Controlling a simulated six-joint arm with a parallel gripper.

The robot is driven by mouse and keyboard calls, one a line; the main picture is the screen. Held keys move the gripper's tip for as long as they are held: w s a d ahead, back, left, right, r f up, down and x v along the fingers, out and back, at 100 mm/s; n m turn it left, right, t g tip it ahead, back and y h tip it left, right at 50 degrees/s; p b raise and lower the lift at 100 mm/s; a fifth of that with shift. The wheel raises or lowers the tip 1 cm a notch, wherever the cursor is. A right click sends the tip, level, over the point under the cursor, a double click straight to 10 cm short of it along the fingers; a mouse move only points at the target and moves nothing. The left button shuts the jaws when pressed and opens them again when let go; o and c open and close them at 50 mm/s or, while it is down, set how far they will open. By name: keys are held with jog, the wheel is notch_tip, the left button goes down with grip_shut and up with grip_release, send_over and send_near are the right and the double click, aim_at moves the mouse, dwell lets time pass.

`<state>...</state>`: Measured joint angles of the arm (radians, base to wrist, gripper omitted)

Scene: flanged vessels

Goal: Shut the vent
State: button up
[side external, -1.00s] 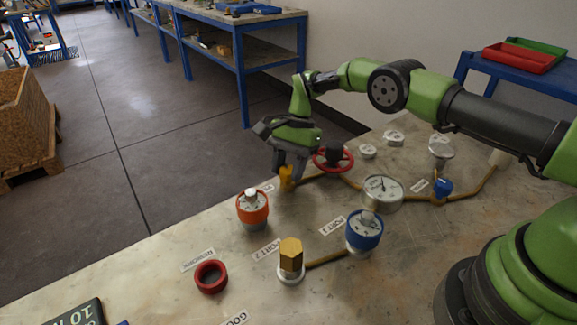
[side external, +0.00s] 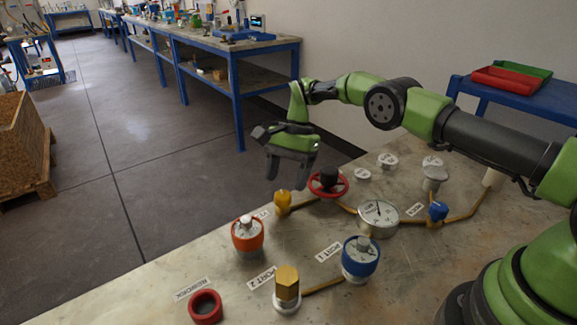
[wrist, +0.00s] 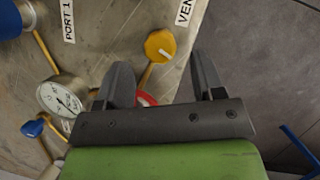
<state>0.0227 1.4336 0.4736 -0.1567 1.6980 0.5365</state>
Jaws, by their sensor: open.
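The yellow vent knob (side external: 283,201) sits on a brass pipe behind the orange-collared vessel. In the wrist view the knob (wrist: 159,45) is beside a partly cut-off label reading "VEN" (wrist: 184,10) and carries a short white mark. My gripper (side external: 285,174) is open and empty, with its fingers pointing down above the knob and apart from it. In the wrist view the knob lies just beyond and between the fingertips of my gripper (wrist: 160,62). I cannot tell from the knob whether the vent is open or shut.
A red handwheel (side external: 328,184) stands close to the right of the knob, with a gauge (side external: 378,218) and blue knob (side external: 438,211) farther right. The orange-collared vessel (side external: 247,236) is in front. The blue-collared vessel (side external: 360,259) and brass hex fitting (side external: 287,285) are nearer.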

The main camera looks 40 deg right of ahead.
aim_at(283, 194)
jog(key=shift+v, duration=1.8)
jog(key=a+r+h, duration=0.1)
jog(key=a+r+t+h, duration=0.1)
jog(key=shift+s+r+h, duration=0.2)
jog(key=shift+s+h, duration=0.1)
jog(key=shift+h, duration=0.1)
jog(key=shift+t+h, duration=0.4)
jog(key=shift+h, duration=0.2)
jog(key=f, duration=0.6)
jog(key=a+f, duration=0.1)
jog(key=f, duration=0.2)
jog(key=shift+s, duration=0.35)
